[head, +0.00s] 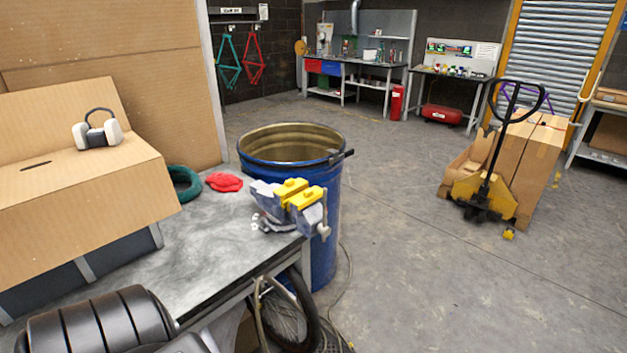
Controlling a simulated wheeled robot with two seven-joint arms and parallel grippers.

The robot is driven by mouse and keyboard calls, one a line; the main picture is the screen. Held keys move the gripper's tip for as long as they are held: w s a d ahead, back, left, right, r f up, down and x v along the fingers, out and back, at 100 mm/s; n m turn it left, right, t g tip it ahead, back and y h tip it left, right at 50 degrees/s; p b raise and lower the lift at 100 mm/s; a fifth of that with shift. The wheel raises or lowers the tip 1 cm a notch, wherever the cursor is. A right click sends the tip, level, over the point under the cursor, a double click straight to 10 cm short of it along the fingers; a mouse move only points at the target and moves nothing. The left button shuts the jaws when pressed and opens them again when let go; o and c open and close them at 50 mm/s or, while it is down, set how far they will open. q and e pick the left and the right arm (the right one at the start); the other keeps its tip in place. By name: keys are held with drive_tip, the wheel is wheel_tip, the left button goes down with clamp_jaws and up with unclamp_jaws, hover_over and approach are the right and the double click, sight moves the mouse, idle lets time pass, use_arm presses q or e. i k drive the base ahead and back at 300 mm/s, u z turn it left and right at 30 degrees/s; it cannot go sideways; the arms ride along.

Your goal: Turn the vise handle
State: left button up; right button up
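A grey vise (268,211) with yellow jaw covers stands on the near workbench, at the bench's right corner. The vise handle (324,229) is a thin grey bar at the vise's right front end. It hangs roughly upright past the bench edge, in front of the blue barrel. Neither of my grippers shows in the head view, and nothing is touching the handle.
The workbench (205,243) carries a red cloth (223,182), a green ring (186,184) and a cardboard box (85,195) with ear defenders (98,130) on it. A blue barrel (327,250) stands behind the vise. Tyres (302,318) lie below. Open floor extends right toward a pallet jack (487,190).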

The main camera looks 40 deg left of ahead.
sight(323, 229)
drive_tip(key=u, duration=0.85)
drive_tip(key=i, duration=1.2)
drive_tip(key=u, duration=0.95)
